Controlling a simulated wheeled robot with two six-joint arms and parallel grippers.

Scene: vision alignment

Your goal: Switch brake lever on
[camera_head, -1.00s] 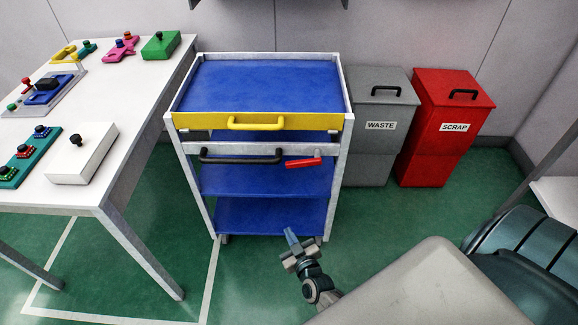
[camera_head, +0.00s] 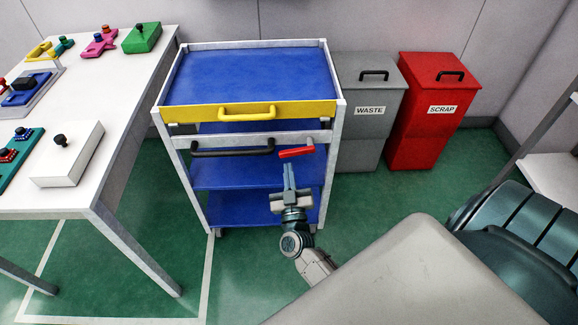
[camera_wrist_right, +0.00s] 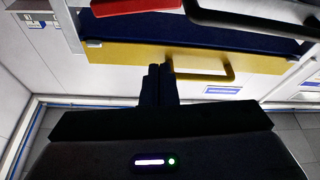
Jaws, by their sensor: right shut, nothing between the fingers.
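The red brake lever (camera_head: 296,152) sits at the right of the cart's grey crossbar, lying nearly level with its right end a little higher. In the right wrist view part of the red lever (camera_wrist_right: 135,6) shows at the top edge. My right gripper (camera_head: 288,168) is shut and empty, pointing up just below the lever. In the head view a small gap seems to lie between fingertips and lever; contact cannot be told. In the right wrist view the dark fingers (camera_wrist_right: 158,85) are together. My left gripper is not in view.
The cart (camera_head: 339,130) has blue shelves, a yellow drawer front (camera_head: 290,112) and a black handle (camera_head: 232,152) left of the lever. A grey WASTE bin (camera_head: 362,145) and a red SCRAP bin (camera_head: 425,140) stand right. A white table (camera_head: 100,195) is left.

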